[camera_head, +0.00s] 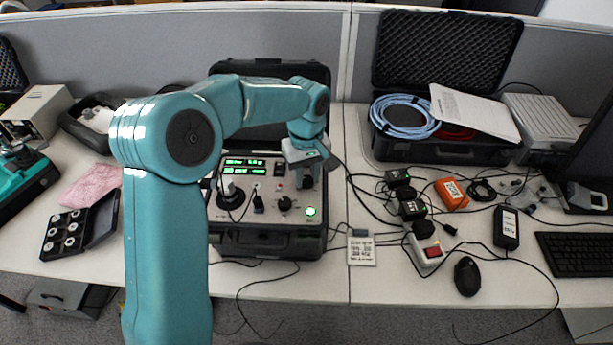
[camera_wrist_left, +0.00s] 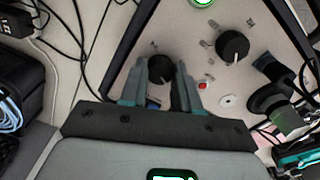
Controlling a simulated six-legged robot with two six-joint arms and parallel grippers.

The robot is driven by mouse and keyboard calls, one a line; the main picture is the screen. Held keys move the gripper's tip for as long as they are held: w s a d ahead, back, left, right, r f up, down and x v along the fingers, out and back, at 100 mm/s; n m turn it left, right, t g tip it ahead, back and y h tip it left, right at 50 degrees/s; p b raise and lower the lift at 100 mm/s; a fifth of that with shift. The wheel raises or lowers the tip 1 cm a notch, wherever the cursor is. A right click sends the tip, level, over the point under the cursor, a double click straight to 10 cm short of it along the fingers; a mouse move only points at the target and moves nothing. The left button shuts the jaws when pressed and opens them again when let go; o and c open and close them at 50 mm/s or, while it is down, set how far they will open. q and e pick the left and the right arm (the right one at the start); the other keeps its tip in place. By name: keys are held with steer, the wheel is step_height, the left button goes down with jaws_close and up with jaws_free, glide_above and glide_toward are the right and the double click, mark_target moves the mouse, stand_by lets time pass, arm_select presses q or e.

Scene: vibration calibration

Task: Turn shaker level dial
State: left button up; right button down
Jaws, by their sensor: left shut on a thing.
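The shaker unit is a panel in an open black case (camera_head: 225,240), with green displays (camera_head: 245,166) and black dials. My left gripper (camera_head: 305,178) reaches down onto the panel's right side. In the left wrist view its fingers (camera_wrist_left: 168,82) are shut on a round black dial (camera_wrist_left: 160,66), one on each side of it. Fingers partly hide this dial, and the labels are too small to read. A second black dial (camera_wrist_left: 233,46) stands clear of the fingers; it also shows in the head view (camera_head: 285,203). My right gripper is not in view.
A green-lit button (camera_head: 310,211), a red button (camera_wrist_left: 203,85) and a plugged connector (camera_head: 258,204) are near the dials. A power strip (camera_head: 428,250), cables and a mouse (camera_head: 467,276) lie to the right. A black case with blue cable (camera_head: 405,115) stands behind.

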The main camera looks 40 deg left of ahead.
mark_target(307, 179)
arm_select(q)
steer(key=n+b, duration=0.1)
steer(key=n, duration=0.2)
steer(key=shift+n, duration=0.4)
steer(key=n, duration=0.3)
steer(key=shift+n+b, duration=0.3)
steer(key=shift+b, duration=0.05)
steer(key=n+b, duration=0.1)
steer(key=n, duration=0.5)
steer(key=shift+r, duration=0.1)
steer(key=o, duration=1.1)
steer(key=shift+d, duration=0.15)
steer(key=shift+c, duration=0.2)
step_height(307, 179, up, 16)
steer(key=p, duration=0.2)
steer(key=shift+r, duration=0.2)
